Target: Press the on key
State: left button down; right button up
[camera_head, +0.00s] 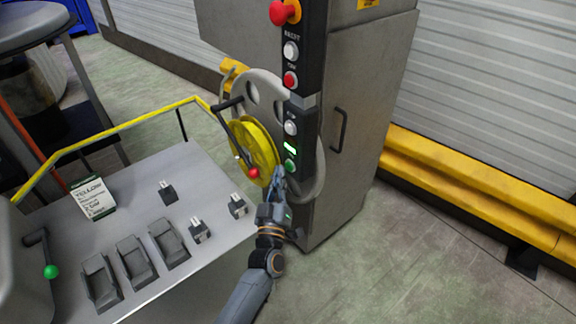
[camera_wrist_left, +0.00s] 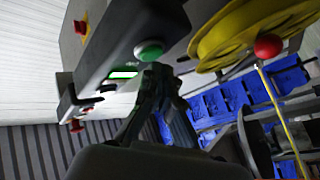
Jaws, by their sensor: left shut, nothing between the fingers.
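A tall dark control panel (camera_head: 307,110) stands on the edge of a grey cabinet. Low on it is a round green button (camera_head: 291,165), with a lit green strip (camera_head: 289,147) just above. My left gripper (camera_head: 279,173) is shut and empty, its tips just below and left of the green button. In the left wrist view the shut fingertips (camera_wrist_left: 158,70) lie right under the green button (camera_wrist_left: 149,50); I cannot tell whether they touch it. Higher up are a white button (camera_head: 290,49) and a red button (camera_head: 290,79); their small labels are hard to read. My right gripper is not seen.
A yellow reel (camera_head: 252,147) with a red-knobbed crank (camera_head: 254,173) sits left of the panel. A red emergency knob (camera_head: 283,13) tops the panel. A grey table (camera_head: 150,190) with small switches and a card is at left. The floor at right is clear.

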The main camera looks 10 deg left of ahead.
pick_arm(q)
jog(key=shift+s+a, duration=0.15)
jog(key=shift+s, duration=0.1)
jog(key=s+a+p, duration=0.1)
jog(key=s, duration=0.1)
jog(key=s+a+p, duration=0.1)
jog(key=s+a, duration=0.1)
dwell(0.5)
dwell(0.6)
